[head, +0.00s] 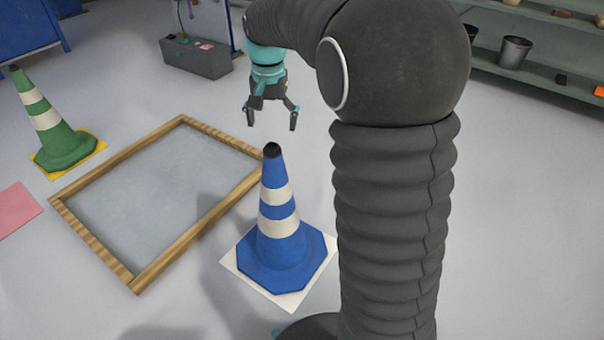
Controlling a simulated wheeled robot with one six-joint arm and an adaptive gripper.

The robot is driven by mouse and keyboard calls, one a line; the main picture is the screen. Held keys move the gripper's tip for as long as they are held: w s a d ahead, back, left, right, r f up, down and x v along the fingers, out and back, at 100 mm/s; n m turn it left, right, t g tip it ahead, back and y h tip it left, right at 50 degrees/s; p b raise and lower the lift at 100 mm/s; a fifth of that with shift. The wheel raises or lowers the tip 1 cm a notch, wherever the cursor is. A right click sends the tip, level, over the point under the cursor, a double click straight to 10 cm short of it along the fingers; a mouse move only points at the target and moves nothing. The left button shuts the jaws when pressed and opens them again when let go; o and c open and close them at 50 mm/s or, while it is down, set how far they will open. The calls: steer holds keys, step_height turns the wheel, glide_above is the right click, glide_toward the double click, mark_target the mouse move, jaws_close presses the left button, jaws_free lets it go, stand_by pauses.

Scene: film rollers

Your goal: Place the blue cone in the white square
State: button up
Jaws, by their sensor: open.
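A blue cone (279,243) with white bands and a dark tip stands upright on a white square (291,301) on the floor. Its base covers most of the square, and white corners show around it. The right edge of the square is close to my arm. My gripper (271,119) is open and empty. It hangs with its fingers pointing down, above and behind the cone's tip in the picture, apart from the cone.
A wooden frame (197,231) around a grey panel lies left of the cone. A green cone (48,125) stands on a yellow square (97,146) at the far left, near a pink square (14,208). A grey box (196,60) and shelves (548,52) with a bucket (514,51) stand behind.

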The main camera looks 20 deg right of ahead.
steer(key=s+r+n+t, duration=0.2)
steer(key=s, duration=0.6)
steer(key=s+r+n+t, duration=0.1)
steer(key=s+r, duration=0.2)
steer(key=s, duration=0.5)
steer(key=s+f+n+t, duration=0.2)
steer(key=s+f, duration=0.2)
steer(key=s, duration=0.8)
steer(key=shift+d+n, duration=0.15)
steer(key=shift+n, duration=0.25)
